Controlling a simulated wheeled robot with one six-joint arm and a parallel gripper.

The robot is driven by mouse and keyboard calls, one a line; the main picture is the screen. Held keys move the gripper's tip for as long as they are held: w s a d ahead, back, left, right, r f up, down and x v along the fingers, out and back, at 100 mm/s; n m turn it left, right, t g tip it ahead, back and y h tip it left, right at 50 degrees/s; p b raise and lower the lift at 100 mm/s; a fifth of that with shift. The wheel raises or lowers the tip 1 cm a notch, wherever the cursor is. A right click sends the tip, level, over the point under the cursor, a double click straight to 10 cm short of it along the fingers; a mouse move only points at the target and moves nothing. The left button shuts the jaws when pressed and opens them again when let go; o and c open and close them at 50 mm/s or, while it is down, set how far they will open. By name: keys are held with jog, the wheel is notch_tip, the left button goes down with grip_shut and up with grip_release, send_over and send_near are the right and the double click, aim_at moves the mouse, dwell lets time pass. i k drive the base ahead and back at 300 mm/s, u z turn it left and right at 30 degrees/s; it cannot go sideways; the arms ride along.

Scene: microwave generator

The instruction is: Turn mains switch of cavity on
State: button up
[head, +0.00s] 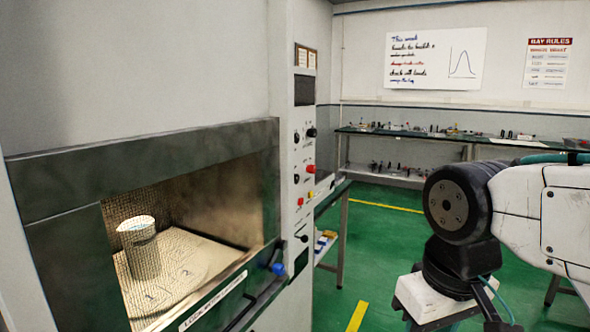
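The panel carries a black knob (311,132), a red knob (311,169), a small red control (300,201), a yellow control (311,196) and a black lever-like control (301,238). Their labels are too small to read, so I cannot tell which is the mains switch or its position. My arm shows at right, apart from the panel; its gripper fingers are outside the picture.
A cup-like container (140,247) stands inside the cavity. A dark handle with a blue end (278,268) sticks out at the cavity's lower right. A long bench (420,134) lines the back wall. Green floor (385,250) is open between panel and arm.

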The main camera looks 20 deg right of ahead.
aim_at(311, 168)
jog(key=z, duration=0.2)
jog(key=i, duration=1.1)
jog(key=z, duration=0.1)
